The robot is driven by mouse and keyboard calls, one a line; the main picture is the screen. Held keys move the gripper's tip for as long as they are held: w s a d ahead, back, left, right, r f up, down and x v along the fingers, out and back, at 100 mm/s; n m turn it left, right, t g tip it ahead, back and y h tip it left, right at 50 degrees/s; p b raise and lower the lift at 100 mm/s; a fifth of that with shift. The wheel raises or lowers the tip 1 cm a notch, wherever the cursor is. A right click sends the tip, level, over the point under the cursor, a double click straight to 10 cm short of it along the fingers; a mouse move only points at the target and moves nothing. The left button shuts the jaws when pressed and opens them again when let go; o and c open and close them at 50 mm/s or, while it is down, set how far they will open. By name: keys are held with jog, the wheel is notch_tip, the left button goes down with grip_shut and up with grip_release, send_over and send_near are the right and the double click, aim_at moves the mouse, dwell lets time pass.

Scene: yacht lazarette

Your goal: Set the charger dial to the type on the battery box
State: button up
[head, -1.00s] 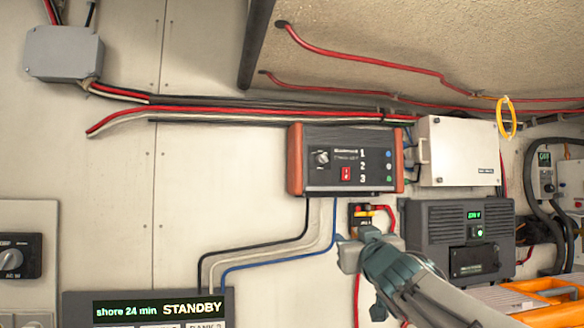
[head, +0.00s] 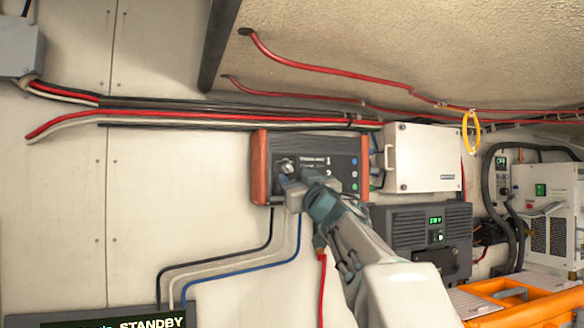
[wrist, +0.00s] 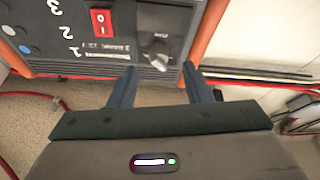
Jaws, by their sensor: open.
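The charger (head: 312,178) is a dark panel with orange-brown end cheeks on the wall. Its dial (head: 287,166) is at the panel's upper left, partly hidden by my gripper. My gripper (head: 291,190) is open in front of the charger. In the wrist view its two fingers (wrist: 158,75) flank the dial's near side, the dial between and just beyond the tips. I cannot tell contact, the dial's setting or a battery type label.
A white box (head: 424,165) hangs right of the charger, above a dark unit with a green display (head: 408,228). An orange-trimmed case (head: 478,303) is at lower right. Cables run below the charger, and red cables above. The wall to the left is mostly clear.

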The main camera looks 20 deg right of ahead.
aim_at(290, 171)
jog(key=shift+p+x, duration=0.7)
jog(key=shift+x, duration=1.5)
